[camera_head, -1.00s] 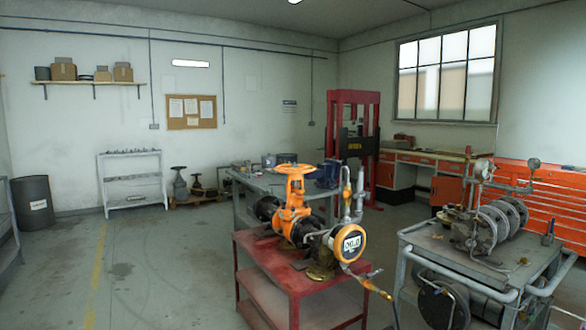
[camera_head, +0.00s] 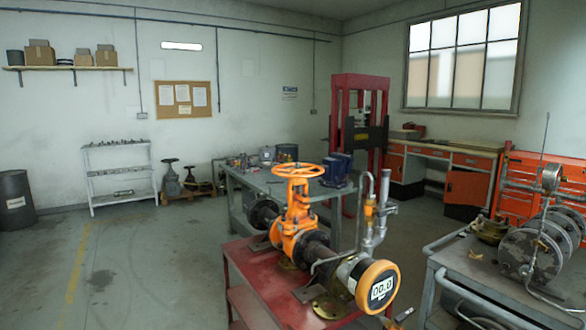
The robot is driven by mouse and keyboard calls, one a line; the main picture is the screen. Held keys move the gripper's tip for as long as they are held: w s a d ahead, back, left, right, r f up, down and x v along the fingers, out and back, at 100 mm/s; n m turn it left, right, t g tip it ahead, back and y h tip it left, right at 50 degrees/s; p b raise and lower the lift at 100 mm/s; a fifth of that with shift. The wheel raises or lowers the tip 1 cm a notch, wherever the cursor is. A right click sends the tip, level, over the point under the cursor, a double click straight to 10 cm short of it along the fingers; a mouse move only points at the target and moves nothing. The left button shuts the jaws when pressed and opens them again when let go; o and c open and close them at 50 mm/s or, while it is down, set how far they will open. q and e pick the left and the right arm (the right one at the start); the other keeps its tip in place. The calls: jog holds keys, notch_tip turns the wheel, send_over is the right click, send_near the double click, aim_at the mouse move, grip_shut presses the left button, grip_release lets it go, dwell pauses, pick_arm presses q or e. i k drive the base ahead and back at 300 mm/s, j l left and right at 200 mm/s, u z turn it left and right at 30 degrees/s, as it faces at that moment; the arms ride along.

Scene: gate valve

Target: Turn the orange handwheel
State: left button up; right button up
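The orange handwheel (camera_head: 300,170) lies flat on top of an orange gate valve (camera_head: 298,222) near the middle of the head view. The valve sits in a dark pipe run on a red table (camera_head: 262,290). A round orange-rimmed gauge (camera_head: 379,287) reading 00.0 is at the pipe's near end. Neither of my grippers shows in the view.
A grey cart (camera_head: 455,262) with metal drums and pipework stands to the right of the red table. A grey workbench (camera_head: 250,183) is behind the valve, with a red press frame (camera_head: 361,120) beyond. Floor on the left (camera_head: 140,270) is clear.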

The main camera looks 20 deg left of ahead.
aim_at(298, 171)
jog(key=i+j+z, duration=0.15)
jog(key=i+j, duration=0.15)
jog(key=i, duration=0.2)
jog(key=i+j+z, duration=0.15)
jog(key=i+j, duration=0.2)
jog(key=i, duration=0.1)
